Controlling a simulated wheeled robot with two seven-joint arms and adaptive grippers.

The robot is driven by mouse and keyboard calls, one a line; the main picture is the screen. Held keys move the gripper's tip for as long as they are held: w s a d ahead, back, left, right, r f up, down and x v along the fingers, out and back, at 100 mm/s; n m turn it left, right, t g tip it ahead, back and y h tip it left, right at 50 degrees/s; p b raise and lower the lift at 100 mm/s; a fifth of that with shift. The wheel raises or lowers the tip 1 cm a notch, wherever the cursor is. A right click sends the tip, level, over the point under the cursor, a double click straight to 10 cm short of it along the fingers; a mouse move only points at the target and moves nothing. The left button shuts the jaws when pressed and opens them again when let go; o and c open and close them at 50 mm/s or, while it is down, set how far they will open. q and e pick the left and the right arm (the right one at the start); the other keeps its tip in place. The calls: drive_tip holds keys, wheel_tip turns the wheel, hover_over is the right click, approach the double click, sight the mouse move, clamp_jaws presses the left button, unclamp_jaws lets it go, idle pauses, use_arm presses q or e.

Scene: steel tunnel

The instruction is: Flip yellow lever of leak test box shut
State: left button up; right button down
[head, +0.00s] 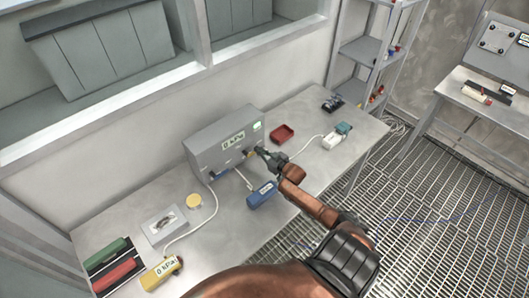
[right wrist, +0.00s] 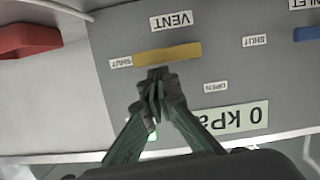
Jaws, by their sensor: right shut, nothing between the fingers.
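The grey leak test box (head: 207,148) stands at the back of the bench and reads 0 kPa. Its yellow lever (right wrist: 167,53) lies level under the VENT label in the right wrist view, which shows the box upside down. The lever's left end is beside a SHUT label (right wrist: 121,63); the OPEN label (right wrist: 215,87) is off to the lower right. My right gripper (right wrist: 157,77) is shut and empty, its tips at the lever's lower edge in that view; I cannot tell if they touch. It also shows at the box front in the head view (head: 262,153). My left gripper is out of view.
A blue lever (right wrist: 307,34) is on the same panel. A red tray (head: 282,134) lies right of the box, and a blue device (head: 262,194) lies in front. A white device (head: 332,141) is further right.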

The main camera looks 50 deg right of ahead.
drive_tip(key=s+r+p, duration=0.1)
drive_tip(key=s+r, duration=0.5)
drive_tip(key=s, duration=0.3)
drive_tip(key=shift+s+a+p, duration=0.35)
drive_tip(key=shift+p, duration=0.05)
